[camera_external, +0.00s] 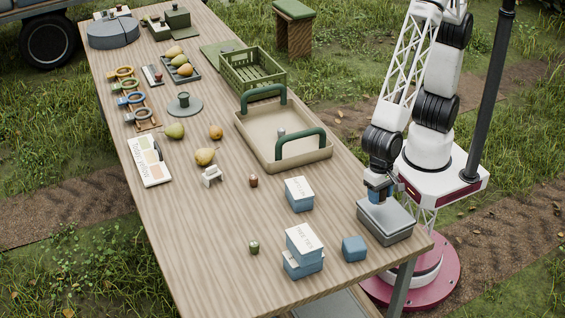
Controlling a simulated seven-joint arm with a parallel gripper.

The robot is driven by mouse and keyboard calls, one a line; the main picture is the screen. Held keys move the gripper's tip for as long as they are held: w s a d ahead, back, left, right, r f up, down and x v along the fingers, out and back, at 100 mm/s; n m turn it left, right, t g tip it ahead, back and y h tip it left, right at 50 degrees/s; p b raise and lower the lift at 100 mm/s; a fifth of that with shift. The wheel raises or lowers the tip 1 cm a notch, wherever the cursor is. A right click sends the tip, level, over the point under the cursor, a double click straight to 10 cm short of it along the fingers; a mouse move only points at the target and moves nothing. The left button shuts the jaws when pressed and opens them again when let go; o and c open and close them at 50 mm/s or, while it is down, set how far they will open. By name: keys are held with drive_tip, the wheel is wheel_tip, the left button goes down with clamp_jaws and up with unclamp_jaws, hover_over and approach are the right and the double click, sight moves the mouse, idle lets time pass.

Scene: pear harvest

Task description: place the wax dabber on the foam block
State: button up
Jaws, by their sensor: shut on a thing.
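My gripper (380,196) points down at the right front of the table, just above or at the top of a grey box-like block (388,228). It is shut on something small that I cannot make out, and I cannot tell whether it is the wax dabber. I cannot see the dabber clearly anywhere else. A plain blue block with rounded edges (354,249) sits to the left of and in front of the grey one. It may be the foam block, but I cannot tell for sure.
Labelled blue-and-white boxes (299,194) stand left of my gripper, with two stacked (303,251) nearer the front edge. A small brown jar (253,181) and a green one (254,247) stand apart. A tan tray with green handles (255,140) lies behind. The front-left tabletop is clear.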

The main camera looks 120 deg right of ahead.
hover_over(356, 244)
drive_tip(key=shift+d+f, duration=0.15)
drive_tip(key=shift+f, duration=0.55)
drive_tip(key=shift+f, duration=1.75)
drive_tip(key=shift+f, duration=0.15)
drive_tip(key=o, duration=0.9)
drive_tip(key=r, duration=0.4)
drive_tip(key=d+r, duration=0.1)
drive_tip(key=r, duration=0.7)
drive_tip(key=shift+w+d+r, duration=0.1)
drive_tip(key=shift+d+r, duration=0.05)
drive_tip(key=shift+d, duration=0.1)
